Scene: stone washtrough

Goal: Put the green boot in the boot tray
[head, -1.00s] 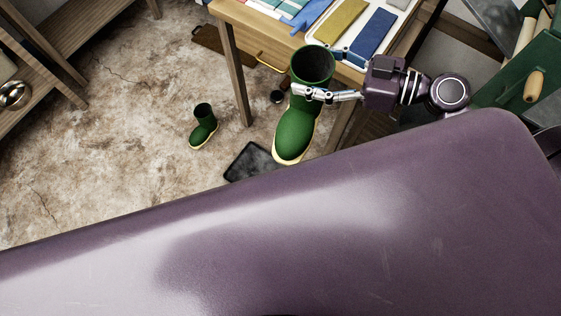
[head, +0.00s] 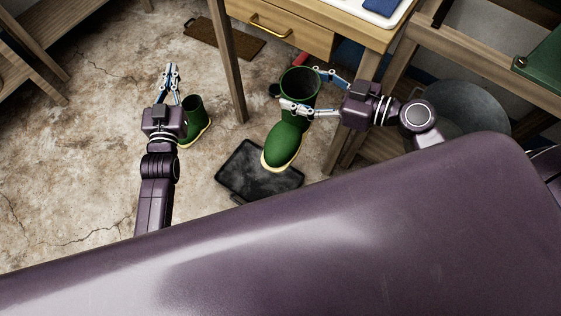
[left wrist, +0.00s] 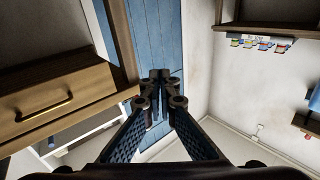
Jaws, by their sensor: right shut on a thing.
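A large-looking green boot (head: 286,138) with a pale sole is held at its shaft by my right gripper (head: 301,90). Its toe points down-left, and it overlaps the dark boot tray (head: 238,170) in the head view. The tray lies on the floor. The boot appears to be above it, though the exact gap cannot be told. A second green boot (head: 194,119) stands on the floor at the left, partly hidden by my left arm. My left gripper (head: 171,70) is empty beside that boot; its fingertips are together in the left wrist view (left wrist: 160,78).
A wooden table with a drawer (head: 280,32) stands behind the held boot, its leg (head: 226,60) close by. A brown mat (head: 225,42) lies at the back. A grey round tub (head: 462,110) is at the right. Open floor (head: 85,150) lies at the left.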

